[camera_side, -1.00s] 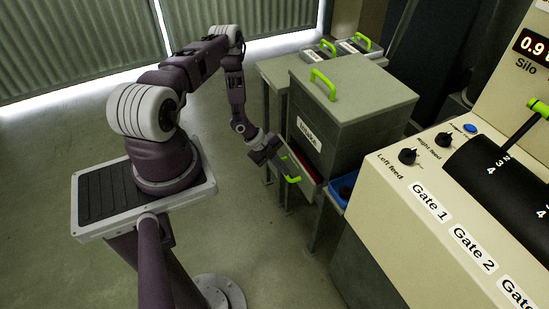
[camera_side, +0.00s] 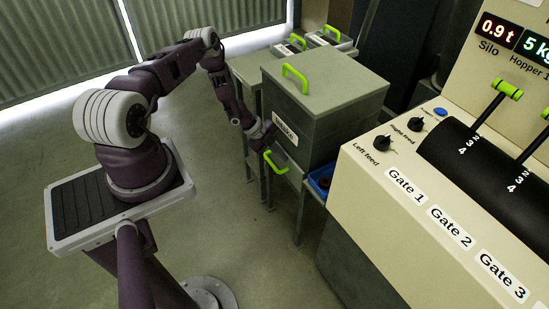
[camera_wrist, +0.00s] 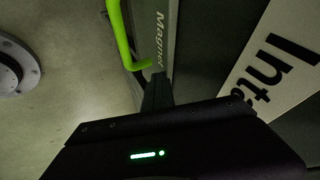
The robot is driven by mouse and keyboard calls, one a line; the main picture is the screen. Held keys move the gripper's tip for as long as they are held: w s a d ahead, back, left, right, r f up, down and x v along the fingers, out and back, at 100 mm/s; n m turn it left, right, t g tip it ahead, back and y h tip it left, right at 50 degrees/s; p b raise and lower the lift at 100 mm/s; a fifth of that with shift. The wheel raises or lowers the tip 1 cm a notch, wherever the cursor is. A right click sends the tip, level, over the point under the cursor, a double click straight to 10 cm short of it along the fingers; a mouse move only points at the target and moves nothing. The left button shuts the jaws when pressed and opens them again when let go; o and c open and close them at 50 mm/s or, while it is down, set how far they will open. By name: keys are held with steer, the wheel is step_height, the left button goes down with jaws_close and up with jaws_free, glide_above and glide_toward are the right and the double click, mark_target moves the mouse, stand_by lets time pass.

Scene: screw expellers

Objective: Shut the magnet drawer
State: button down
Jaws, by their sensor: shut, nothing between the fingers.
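The magnet drawer (camera_side: 292,169) is low in the grey intake box (camera_side: 325,95), with a green handle (camera_side: 275,162) on its front. In the side view no red interior shows; I cannot tell whether the front is fully flush. In the wrist view the drawer front reads "Magnet" (camera_wrist: 160,40), beside the green handle (camera_wrist: 120,35). My gripper (camera_side: 270,138) is at the drawer front, just above the handle. In the wrist view its fingers (camera_wrist: 157,90) are together and empty, against or very close to the drawer front. The exact contact is hidden.
A blue bin (camera_side: 322,180) stands right of the drawer. The cream control panel (camera_side: 400,190) with knobs and levers fills the right side. A lower grey unit with green handles (camera_side: 325,33) stands behind. The floor to the left (camera_side: 215,200) is free.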

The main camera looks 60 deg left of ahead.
steer(key=shift+w+r, duration=0.15)
steer(key=shift+w, duration=0.25)
